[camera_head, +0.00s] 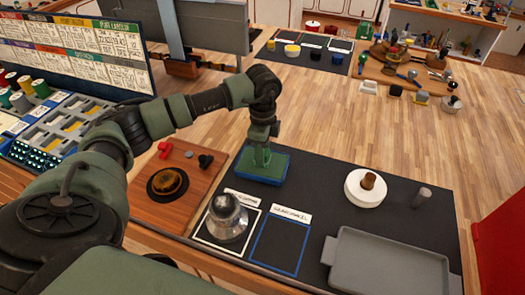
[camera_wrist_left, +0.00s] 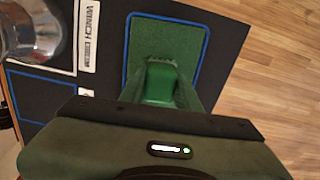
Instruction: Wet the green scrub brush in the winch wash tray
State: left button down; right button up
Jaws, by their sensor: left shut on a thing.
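The green scrub brush (camera_wrist_left: 160,85) shows between my left gripper's fingers in the left wrist view, with pale bristles at its far edge. My left gripper (camera_head: 262,150) is shut on it and points down over a blue-rimmed tray with a green inside (camera_head: 282,171). This tray (camera_wrist_left: 205,45) also lies under the brush in the left wrist view. The brush is low at the tray; whether it touches the green surface I cannot tell. The brush is partly hidden by the fingers. My right gripper is not in view.
A dark mat (camera_head: 325,190) bears a metal winch drum (camera_head: 227,218) in a white outline, an empty blue outline (camera_head: 279,247), a white round piece with a brown knob (camera_head: 365,188), a grey cylinder (camera_head: 422,197) and an empty grey tray (camera_head: 388,265). A wooden board (camera_head: 150,207) lies left.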

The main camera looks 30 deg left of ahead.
pick_arm(q)
jog(key=shift+r+p, duration=2.2)
jog(key=shift+r, duration=1.25)
